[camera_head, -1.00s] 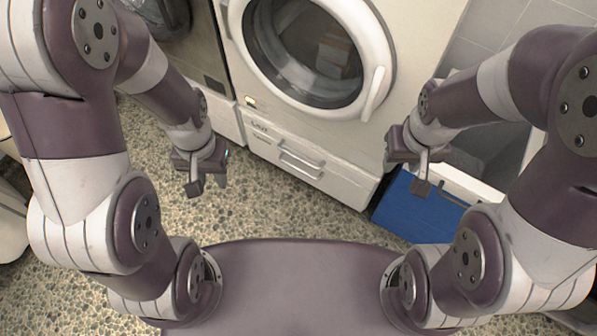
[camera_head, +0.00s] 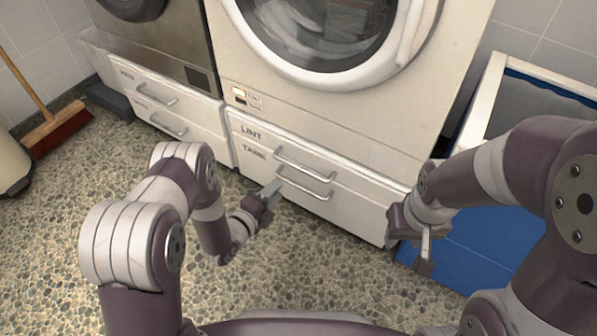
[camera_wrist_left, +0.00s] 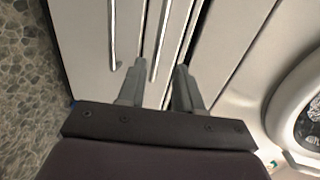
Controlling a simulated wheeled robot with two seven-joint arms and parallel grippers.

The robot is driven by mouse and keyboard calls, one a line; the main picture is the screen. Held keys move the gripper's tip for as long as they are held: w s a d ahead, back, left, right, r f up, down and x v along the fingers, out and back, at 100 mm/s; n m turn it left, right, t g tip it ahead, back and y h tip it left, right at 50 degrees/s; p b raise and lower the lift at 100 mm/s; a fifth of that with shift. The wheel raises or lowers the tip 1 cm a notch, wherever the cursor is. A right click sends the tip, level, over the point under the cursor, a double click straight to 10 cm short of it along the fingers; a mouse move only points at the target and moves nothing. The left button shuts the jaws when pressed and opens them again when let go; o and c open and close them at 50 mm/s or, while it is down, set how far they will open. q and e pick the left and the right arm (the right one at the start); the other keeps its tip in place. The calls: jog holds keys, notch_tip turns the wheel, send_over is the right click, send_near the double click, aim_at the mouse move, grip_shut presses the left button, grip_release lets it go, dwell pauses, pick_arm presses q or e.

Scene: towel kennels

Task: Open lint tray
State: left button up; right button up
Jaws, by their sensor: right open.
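The lint tray (camera_head: 262,140) is the upper white drawer under the dryer, marked LINT, and looks shut. Its bar handle (camera_head: 305,162) is at its middle. Below it is the TANK drawer (camera_head: 345,212) with a similar handle (camera_head: 305,190). My left gripper (camera_head: 272,188) is in front of the handles, near their left ends. In the left wrist view its fingers (camera_wrist_left: 159,80) are apart, and the end of the lint handle (camera_wrist_left: 158,48) shows between them. Contact cannot be told. The tank handle (camera_wrist_left: 113,35) lies outside the fingers. My right gripper (camera_head: 424,255) is open and empty, right of the drawers.
The dryer's round door (camera_head: 400,60) is above the drawers. Another machine with two drawers (camera_head: 160,105) stands at the left. A broom (camera_head: 60,128) stands far left. The pebbled floor before the drawers is clear.

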aim_at(298, 167)
pick_arm(q)
jog(key=b+x, duration=0.7)
jog(key=x, duration=0.5)
jog(key=shift+w+d+f, duration=0.15)
jog(key=shift+f, duration=0.05)
jog(key=shift+w+r, duration=0.1)
grip_shut()
